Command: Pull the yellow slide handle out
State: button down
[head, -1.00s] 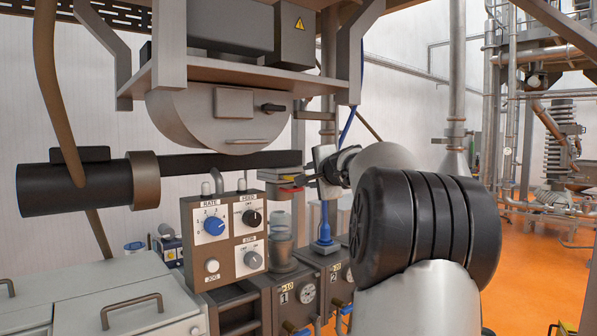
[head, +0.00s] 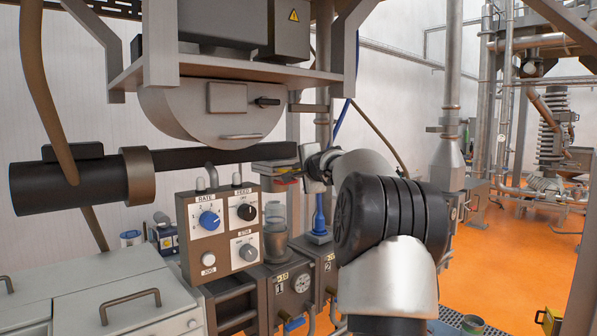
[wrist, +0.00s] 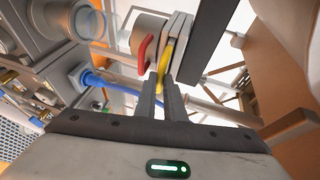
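The yellow slide handle (wrist: 167,52) is a thin bar on the edge of a flat grey slide plate in the wrist view. In the head view my gripper (head: 318,168) is at the right end of the slide stack. The red handle (head: 287,181) shows under the stack there, and my gripper partly hides the yellow one.
The control box (head: 219,232) with knobs stands left of the slides. The long dark barrel (head: 70,187) is at the left. Orange floor (head: 510,262) is open at the right.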

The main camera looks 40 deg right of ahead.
jog(key=s+b, duration=0.6)
jog(key=s, duration=0.1)
jog(key=shift+d, duration=0.35)
jog(key=shift+s+f, duration=0.1)
jog(key=c, duration=2.3)
grip_release()
jog(key=o, duration=0.5)
jog(key=shift+s, duration=0.25)
jog(key=shift+c, duration=0.2)
jog(key=shift+w, duration=0.15)
